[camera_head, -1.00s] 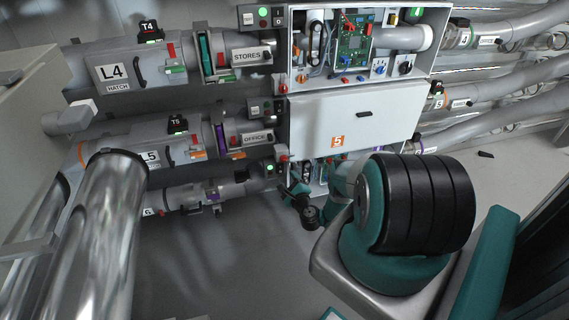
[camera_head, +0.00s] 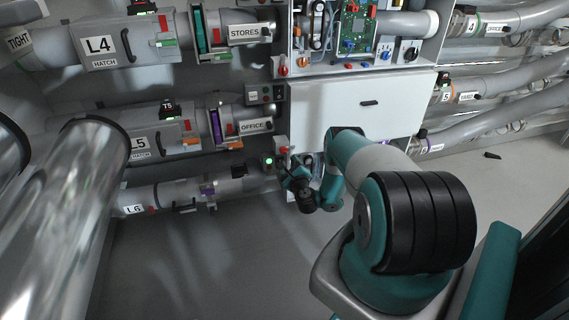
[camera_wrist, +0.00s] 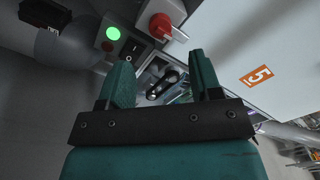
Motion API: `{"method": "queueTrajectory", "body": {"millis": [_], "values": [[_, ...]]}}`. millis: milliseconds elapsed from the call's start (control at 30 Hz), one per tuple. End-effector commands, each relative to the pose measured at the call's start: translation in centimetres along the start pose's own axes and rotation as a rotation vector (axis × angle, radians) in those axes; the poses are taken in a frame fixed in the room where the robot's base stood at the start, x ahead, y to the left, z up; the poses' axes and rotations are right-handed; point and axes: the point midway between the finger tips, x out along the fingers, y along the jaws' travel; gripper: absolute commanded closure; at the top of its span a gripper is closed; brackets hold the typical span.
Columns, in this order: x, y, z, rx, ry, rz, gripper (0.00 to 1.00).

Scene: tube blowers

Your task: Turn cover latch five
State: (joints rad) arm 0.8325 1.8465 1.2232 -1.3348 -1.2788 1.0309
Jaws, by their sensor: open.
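The cover five (camera_head: 345,105) is a pale panel with a dark slot handle; in the wrist view the cover (camera_wrist: 225,40) carries an orange 5 label (camera_wrist: 257,76). A red latch knob (camera_wrist: 162,25) sits on a pale plate beside the cover's edge. It also shows as a small red part left of the cover in the head view (camera_head: 282,141). My gripper (camera_wrist: 160,62) is open and empty, with the knob beyond its fingertips and apart from them. In the head view my gripper (camera_head: 297,172) is small and partly hidden beside the cover's lower left corner.
A green lamp (camera_wrist: 113,33) and a black rocker switch (camera_wrist: 131,46) sit left of the knob. An open bay with a circuit board (camera_head: 353,25) is above the cover. Open floor lies below.

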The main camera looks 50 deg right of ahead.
Motion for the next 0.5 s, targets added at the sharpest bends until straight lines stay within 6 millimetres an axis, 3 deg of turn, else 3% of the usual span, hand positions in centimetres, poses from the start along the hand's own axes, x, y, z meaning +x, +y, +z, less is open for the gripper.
{"method": "queueTrajectory", "body": {"millis": [33, 500], "values": [[0.3, 0.6, -0.7, 0.0, 0.0, -0.001, 0.42], [2.2, 0.6, -0.7, 0.001, 0.001, -0.001, 0.42]]}}
